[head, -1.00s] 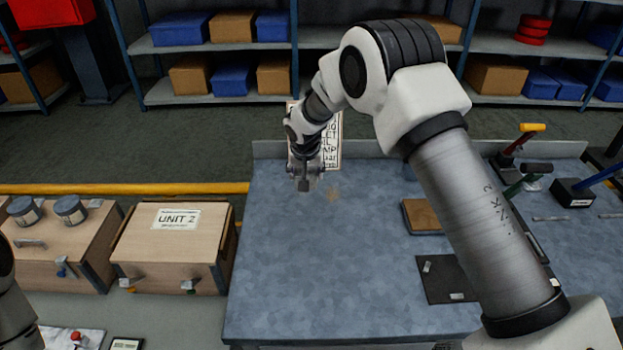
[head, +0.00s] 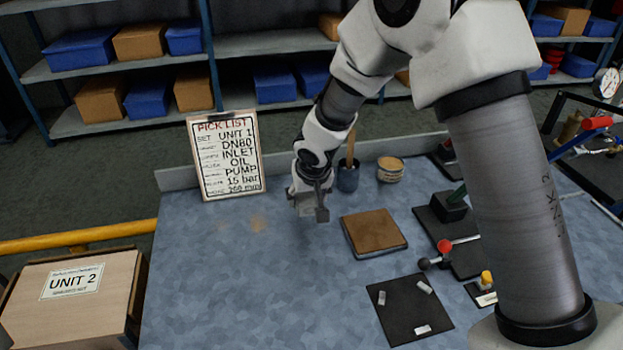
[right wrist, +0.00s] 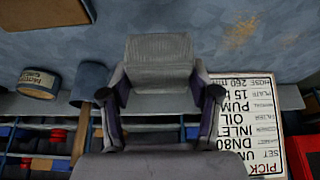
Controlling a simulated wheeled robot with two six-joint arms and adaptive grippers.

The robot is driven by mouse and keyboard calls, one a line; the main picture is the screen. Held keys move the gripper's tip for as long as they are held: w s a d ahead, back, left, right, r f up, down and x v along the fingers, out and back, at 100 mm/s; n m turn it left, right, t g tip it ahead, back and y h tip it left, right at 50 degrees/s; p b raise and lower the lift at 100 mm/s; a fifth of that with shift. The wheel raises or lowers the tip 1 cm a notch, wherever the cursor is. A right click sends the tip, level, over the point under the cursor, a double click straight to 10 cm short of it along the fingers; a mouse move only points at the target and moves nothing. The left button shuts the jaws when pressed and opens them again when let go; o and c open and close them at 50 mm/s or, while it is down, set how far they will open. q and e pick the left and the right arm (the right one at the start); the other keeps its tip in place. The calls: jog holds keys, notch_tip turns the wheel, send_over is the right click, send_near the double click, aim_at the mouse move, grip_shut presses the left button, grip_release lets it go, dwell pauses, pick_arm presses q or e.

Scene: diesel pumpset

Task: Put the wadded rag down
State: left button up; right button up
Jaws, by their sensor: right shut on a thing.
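My right gripper (head: 310,204) hangs over the blue-grey bench top (head: 205,285), right of the pick list board. In the right wrist view its two fingers (right wrist: 160,95) are shut on a grey, boxy, cloth-textured wad, the rag (right wrist: 160,62). In the head view the rag is small and hard to tell from the gripper. It appears above the bench surface; the exact gap cannot be told. My left gripper is not in view.
A brown-topped pad (head: 373,232) lies right of the gripper. Behind stand a dark cup (head: 347,178), a tin (head: 390,169) and the pick list (head: 226,156). A black mat (head: 408,308) with metal pieces lies in front right. The bench's left part is clear.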

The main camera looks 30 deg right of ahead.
jog(key=w+d+p, duration=0.1)
jog(key=w, duration=0.2)
jog(key=w+d+p, duration=0.2)
jog(key=w, duration=0.1)
jog(key=w+d+f+p, duration=0.1)
jog(key=w+d, duration=0.1)
jog(key=w, duration=0.1)
jog(key=shift+w, duration=0.35)
notch_tip(320, 180, down, 4)
jog(key=shift+w+d+r+p, duration=0.15)
jog(key=shift+r+p, duration=0.1)
jog(key=shift+p, duration=0.35)
jog(key=shift+f, duration=0.2)
jog(key=shift+f+b, duration=0.2)
jog(key=shift+b, duration=0.1)
jog(key=o, duration=1)
